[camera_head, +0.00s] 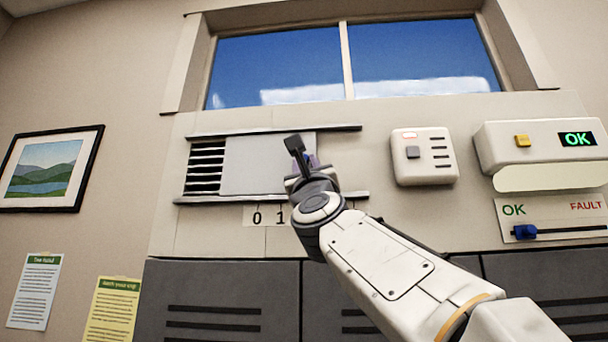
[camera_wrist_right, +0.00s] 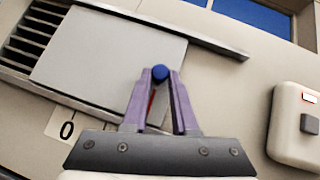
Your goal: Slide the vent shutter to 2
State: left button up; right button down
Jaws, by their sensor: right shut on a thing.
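The vent shutter (camera_head: 262,165) is a pale grey plate between two horizontal rails on the wall in the head view. Dark vent slats (camera_head: 205,168) show open to its left. The shutter also shows in the right wrist view (camera_wrist_right: 105,58). My right gripper (camera_head: 302,160) is at the shutter's right end. In the right wrist view its purple fingers (camera_wrist_right: 160,95) are shut on the shutter's round blue knob (camera_wrist_right: 160,73). A scale (camera_head: 265,216) under the lower rail shows 0 and 1; my arm hides the part to the right. My left gripper is not in view.
A white box with a grey button (camera_head: 413,152) is on the wall right of the rails. Further right are an OK display unit (camera_head: 540,147) and an OK/FAULT slider (camera_head: 525,232). Grey lockers (camera_head: 220,300) stand below, and a window (camera_head: 280,70) is above.

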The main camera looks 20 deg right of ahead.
jog(key=c, duration=0.7)
grip_release()
jog(key=b+v, duration=0.7)
jog(key=v, duration=0.3)
jog(key=shift+f, duration=0.2)
jog(key=shift+s+a, duration=0.1)
jog(key=shift+s, duration=0.05)
